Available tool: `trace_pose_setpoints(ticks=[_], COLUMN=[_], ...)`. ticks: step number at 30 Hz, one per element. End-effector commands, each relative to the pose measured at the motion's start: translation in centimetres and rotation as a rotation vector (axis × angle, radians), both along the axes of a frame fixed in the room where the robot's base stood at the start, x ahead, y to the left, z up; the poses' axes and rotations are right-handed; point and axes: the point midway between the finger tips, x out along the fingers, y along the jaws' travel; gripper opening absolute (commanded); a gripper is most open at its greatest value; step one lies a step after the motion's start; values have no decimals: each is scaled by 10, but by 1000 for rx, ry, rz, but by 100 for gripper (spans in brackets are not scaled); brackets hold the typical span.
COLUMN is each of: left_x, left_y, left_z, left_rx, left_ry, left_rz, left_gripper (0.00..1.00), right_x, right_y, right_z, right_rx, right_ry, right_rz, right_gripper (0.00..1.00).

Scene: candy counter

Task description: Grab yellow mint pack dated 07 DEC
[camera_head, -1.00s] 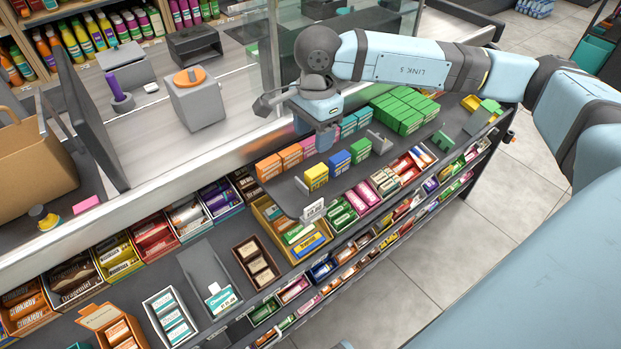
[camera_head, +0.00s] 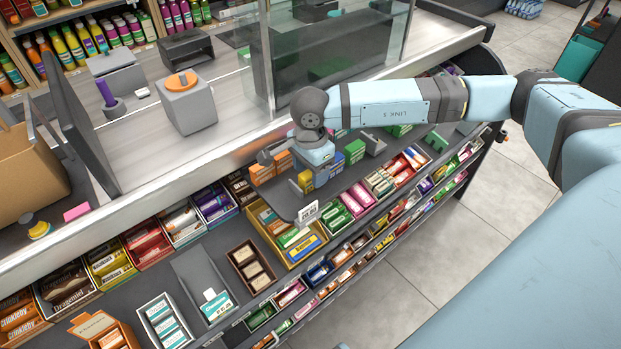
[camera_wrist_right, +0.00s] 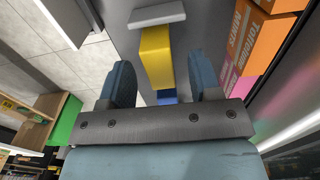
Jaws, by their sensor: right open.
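A yellow pack (camera_head: 305,181) stands on the grey upper shelf, partly hidden by my right gripper in the head view. In the right wrist view the yellow pack (camera_wrist_right: 156,57) lies between and just beyond the two open fingers of my right gripper (camera_wrist_right: 160,82), with a gap on either side. In the head view the right gripper (camera_head: 312,180) hangs over the pack from above. I cannot read any date on it. My left gripper is not in view.
A blue pack (camera_head: 336,163) and a green pack (camera_head: 354,151) stand close to the right of the yellow one. Orange packs (camera_head: 262,172) stand to the left. A white price tag (camera_head: 307,212) is at the shelf's front edge. Candy boxes fill the lower shelves.

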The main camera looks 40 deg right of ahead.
Motion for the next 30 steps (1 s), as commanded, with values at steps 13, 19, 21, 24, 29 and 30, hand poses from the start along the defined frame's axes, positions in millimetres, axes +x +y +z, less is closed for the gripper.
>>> trace_pose_setpoints(ticks=[13, 19, 21, 24, 29, 30], left_x=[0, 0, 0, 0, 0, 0], left_y=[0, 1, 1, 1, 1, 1], left_z=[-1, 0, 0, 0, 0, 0], left_rx=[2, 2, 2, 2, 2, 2], left_ry=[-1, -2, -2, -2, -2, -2], left_rz=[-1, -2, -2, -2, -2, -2], left_gripper=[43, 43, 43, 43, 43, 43], right_x=[-1, -1, 0, 0, 0, 0], right_y=[0, 0, 0, 0, 0, 0], right_z=[-21, -21, -21, -21, -18, -15], right_rx=[0, 0, 0, 0, 0, 1], right_ry=[1, 1, 1, 1, 0, 0], right_rz=[-1, 0, -1, -1, -1, -1], right_gripper=[41, 5, 5, 4, 4, 4])
